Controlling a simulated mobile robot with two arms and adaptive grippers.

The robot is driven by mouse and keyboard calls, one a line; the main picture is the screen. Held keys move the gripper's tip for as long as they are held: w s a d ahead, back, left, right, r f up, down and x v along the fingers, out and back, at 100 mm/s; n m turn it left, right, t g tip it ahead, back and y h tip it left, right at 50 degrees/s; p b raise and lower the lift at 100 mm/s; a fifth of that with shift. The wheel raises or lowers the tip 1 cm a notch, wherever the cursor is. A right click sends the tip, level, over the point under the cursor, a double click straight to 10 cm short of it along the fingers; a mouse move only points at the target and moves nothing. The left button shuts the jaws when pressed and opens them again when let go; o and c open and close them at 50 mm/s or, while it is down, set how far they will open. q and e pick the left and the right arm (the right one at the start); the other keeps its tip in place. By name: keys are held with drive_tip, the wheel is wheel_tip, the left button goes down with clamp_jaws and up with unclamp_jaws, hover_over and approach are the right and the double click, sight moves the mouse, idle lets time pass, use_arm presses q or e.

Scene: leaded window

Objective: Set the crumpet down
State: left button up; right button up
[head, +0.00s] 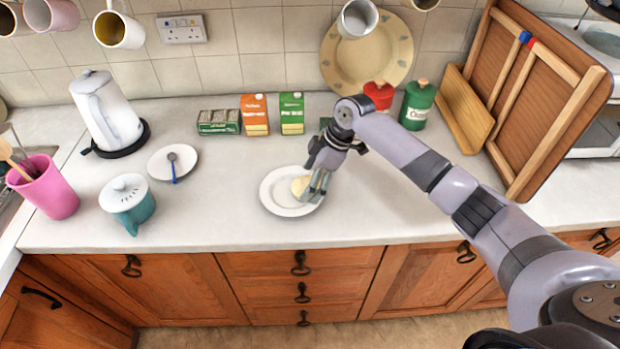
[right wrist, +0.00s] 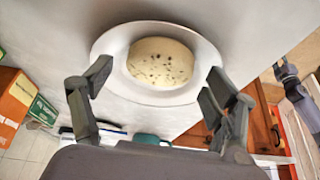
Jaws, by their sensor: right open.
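The crumpet (head: 299,187) is pale, round and dotted with small holes. It lies on a white plate (head: 275,203) on the counter. The right wrist view shows the crumpet (right wrist: 160,62) inside the rim of the plate (right wrist: 112,42). My right gripper (head: 316,190) is over the right side of the plate. In the right wrist view this gripper (right wrist: 160,82) is open, its fingers apart on either side of the crumpet with no clear contact. Part of what looks like my left gripper (right wrist: 285,72) shows at the right edge there; its jaw opening is unclear.
A saucer with a spoon (head: 172,163), a teal pot (head: 128,203), a kettle (head: 105,110) and a pink utensil pot (head: 47,188) stand to the left. Cartons (head: 255,114) and canisters (head: 418,104) line the back. The counter in front of the plate is clear.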

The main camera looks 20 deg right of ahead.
drive_tip(key=shift+r, duration=0.5)
drive_tip(key=b+v, duration=0.2)
drive_tip(key=v, duration=1)
drive_tip(key=shift+f, duration=0.15)
